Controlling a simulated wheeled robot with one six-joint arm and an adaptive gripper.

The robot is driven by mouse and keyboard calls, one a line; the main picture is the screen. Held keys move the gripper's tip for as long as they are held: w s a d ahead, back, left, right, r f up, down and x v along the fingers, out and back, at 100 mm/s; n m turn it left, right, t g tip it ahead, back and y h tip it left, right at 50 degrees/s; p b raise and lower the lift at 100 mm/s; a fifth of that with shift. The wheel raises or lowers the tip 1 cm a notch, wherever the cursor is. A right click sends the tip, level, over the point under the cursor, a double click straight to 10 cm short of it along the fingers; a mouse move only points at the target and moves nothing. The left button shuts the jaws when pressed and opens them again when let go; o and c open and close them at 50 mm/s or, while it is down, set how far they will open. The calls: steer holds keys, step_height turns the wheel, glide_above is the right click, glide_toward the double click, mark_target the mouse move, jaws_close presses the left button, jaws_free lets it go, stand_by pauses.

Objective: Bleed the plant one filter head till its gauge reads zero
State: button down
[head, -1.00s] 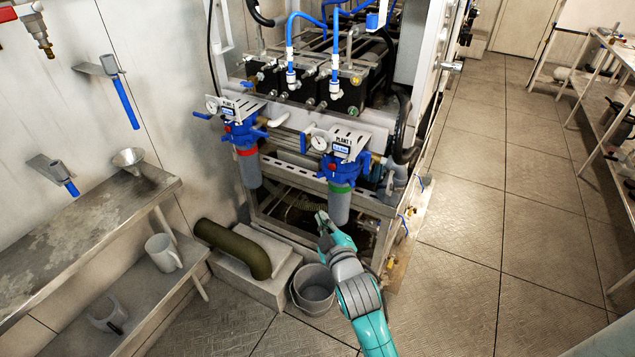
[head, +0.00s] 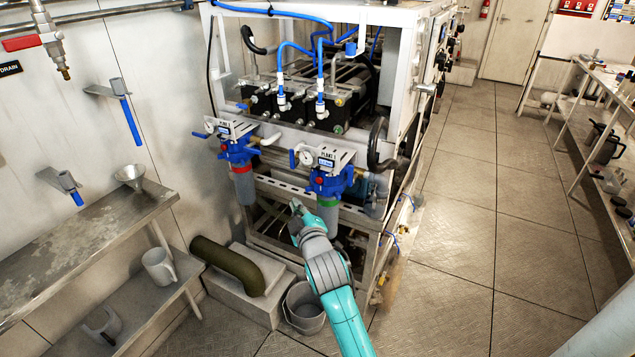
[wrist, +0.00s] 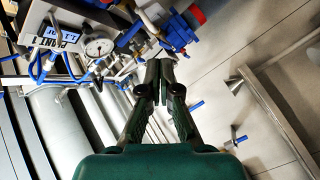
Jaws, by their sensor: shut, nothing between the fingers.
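The plant one filter head (head: 328,182) is blue, with a green ring and a grey bowl below, on the frame's front right. Its white label plate (head: 330,157) reads PLANT 1, and a small red part (head: 319,181) shows on its front. Its round gauge (head: 306,157) is at the plate's left; the needle is too small to read. In the wrist view the gauge (wrist: 98,47) and the plate (wrist: 66,33) appear turned over at upper left. My gripper (head: 297,206) is shut and empty, left of the bowl and below the head, apparently in front of it. It also shows in the wrist view (wrist: 161,82).
A second filter head (head: 236,150) with a red ring hangs to the left. A grey bucket (head: 305,308) stands on the floor below my arm. A green pipe (head: 230,264) lies on a block. A metal bench (head: 90,230) lines the left wall; the right floor is clear.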

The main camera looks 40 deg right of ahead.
steer(key=shift+w+d, duration=0.5)
steer(key=shift+d, duration=0.85)
steer(key=shift+w+d, duration=0.45)
steer(key=shift+d, duration=0.95)
steer(key=shift+w+d, duration=0.5)
steer(key=shift+d, duration=0.85)
steer(key=shift+d, duration=0.1)
steer(key=shift+w+d, duration=0.15)
steer(key=shift+d, duration=0.15)
steer(key=shift+w+d, duration=0.15)
steer(key=shift+d, duration=0.25)
stand_by(0.6)
steer(key=shift+a, duration=0.1)
stand_by(0.7)
steer(key=shift+s+a, duration=0.3)
steer(key=shift+a, duration=0.4)
steer(key=shift+s+a, duration=0.3)
steer(key=shift+a, duration=0.5)
steer(key=shift+s+a, duration=0.25)
steer(key=shift+a, duration=0.55)
steer(key=shift+s+a, duration=0.3)
steer(key=shift+a, duration=0.5)
